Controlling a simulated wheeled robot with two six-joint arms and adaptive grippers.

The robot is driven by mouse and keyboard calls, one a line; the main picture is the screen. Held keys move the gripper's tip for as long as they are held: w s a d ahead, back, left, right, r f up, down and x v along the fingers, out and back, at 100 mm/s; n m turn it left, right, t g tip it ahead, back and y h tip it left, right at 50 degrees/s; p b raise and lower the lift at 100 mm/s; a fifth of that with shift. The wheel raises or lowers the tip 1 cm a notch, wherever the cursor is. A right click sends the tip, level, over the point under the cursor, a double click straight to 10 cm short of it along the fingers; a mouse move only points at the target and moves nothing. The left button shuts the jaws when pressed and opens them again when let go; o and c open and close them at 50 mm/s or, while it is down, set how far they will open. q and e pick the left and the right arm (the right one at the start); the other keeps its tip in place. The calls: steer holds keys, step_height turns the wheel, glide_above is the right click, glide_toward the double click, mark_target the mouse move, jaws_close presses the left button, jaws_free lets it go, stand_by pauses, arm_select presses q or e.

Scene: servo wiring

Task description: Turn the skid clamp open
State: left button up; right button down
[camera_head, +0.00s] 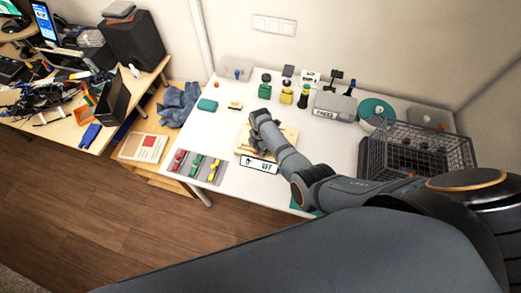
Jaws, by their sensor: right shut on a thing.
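My right arm reaches in from the lower right over the white table. My right gripper (258,117) is low over a pale wooden skid (243,146) near the middle of the table. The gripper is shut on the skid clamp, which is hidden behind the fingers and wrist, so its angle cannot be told. A white sign with black lettering (259,164) stands at the skid's front edge. My left gripper is not in view.
A grey mat (216,177) with red, green and yellow items lies front left. A wire basket (417,149) stands at the right. Green and yellow containers and a grey box (335,106) line the back. A teal block (207,104) lies left of the skid.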

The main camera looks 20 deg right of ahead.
steer(key=c, duration=1.2)
jaws_free()
steer(key=shift+r, duration=0.1)
step_height(320, 180, up, 12)
steer(key=shift+f, duration=0.1)
